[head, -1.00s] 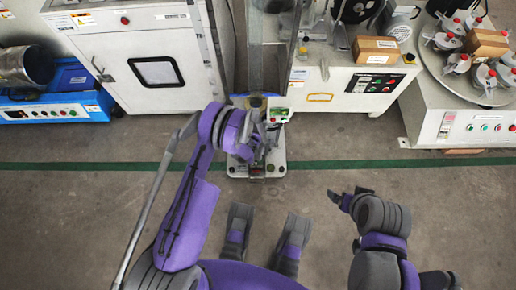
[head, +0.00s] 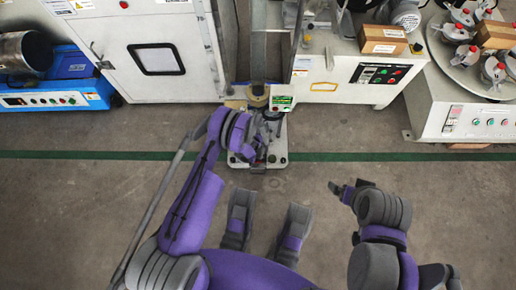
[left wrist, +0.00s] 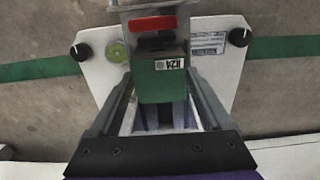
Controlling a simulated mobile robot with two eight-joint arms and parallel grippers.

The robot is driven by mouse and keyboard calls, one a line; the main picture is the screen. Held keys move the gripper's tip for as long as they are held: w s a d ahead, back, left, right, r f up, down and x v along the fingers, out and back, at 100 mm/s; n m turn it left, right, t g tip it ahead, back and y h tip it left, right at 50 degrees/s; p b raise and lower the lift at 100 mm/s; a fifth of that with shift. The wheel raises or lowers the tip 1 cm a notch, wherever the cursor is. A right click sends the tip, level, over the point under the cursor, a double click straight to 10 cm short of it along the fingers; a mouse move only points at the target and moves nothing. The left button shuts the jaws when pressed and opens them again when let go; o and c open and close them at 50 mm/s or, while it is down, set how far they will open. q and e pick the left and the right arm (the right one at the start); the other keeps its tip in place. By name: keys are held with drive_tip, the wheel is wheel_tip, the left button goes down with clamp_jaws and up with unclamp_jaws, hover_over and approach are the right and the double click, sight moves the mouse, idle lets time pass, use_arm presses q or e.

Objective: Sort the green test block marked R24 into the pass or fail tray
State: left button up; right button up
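The green block (left wrist: 162,86) shows in the left wrist view, with a white label that reads upside down, apparently R24. It sits at the front of a tester (head: 262,160) with a white base plate, below a clear part with a red piece. My left gripper (left wrist: 161,80) reaches in with one finger on each side of the block. I cannot tell whether the fingers touch it. In the head view my left gripper (head: 252,154) is at the tester and hides the block. My right gripper (head: 341,189) hangs apart over the floor; its opening is unclear. No tray is recognisable.
A small green-lit display (head: 282,103) stands on the tester's back right. A white cabinet (head: 155,58) and a control panel (head: 380,74) line the back. A round table (head: 470,65) with several red-capped vessels is at the right. The floor (head: 420,190) is clear.

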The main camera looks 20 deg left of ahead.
use_arm(q)
drive_tip(key=c, duration=0.8)
drive_tip(key=shift+r+p, duration=1.55)
drive_tip(key=shift+r, duration=2)
